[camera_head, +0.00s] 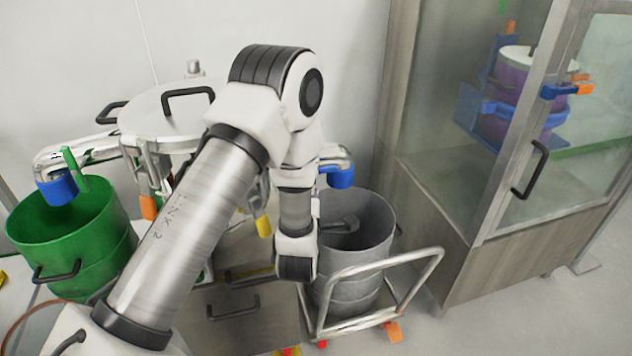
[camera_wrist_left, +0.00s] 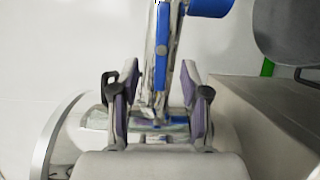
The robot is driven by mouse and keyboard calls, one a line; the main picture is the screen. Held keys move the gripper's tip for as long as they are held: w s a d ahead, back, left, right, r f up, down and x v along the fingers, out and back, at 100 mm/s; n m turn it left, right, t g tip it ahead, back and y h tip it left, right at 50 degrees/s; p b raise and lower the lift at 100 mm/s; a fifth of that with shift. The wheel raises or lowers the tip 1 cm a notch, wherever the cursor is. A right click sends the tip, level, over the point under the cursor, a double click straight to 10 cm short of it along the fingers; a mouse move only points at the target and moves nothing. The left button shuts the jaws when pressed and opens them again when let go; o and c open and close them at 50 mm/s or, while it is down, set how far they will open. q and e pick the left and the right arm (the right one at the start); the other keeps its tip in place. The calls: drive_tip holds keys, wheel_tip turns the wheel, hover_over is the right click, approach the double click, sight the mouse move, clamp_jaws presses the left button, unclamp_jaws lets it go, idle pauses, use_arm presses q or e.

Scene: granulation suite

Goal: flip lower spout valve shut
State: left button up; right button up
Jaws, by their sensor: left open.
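A steel vessel (camera_head: 170,112) with a domed lid stands behind my left arm, with one spout (camera_head: 75,152) on its left and one on its right. The left spout ends in a blue collar (camera_head: 57,189) and has an upright green lever (camera_head: 75,170). The right spout also ends in a blue collar (camera_head: 341,177); my arm hides much of it. In the wrist view a blue valve lever (camera_wrist_left: 162,62) runs along a metal pipe. My left gripper (camera_wrist_left: 157,105) is open, its fingers either side of this pipe and lever; contact is unclear. The head view hides the gripper's fingers.
A green drum (camera_head: 75,240) stands below the left spout. A grey drum (camera_head: 358,235) sits on a railed cart (camera_head: 415,270) below the right one. A glass-doored cabinet (camera_head: 475,150) with purple containers stands at right. Open floor lies before it.

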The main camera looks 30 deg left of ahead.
use_arm(q)
drive_tip(key=x, duration=0.6)
drive_tip(key=shift+w, duration=0.25)
clamp_jaws()
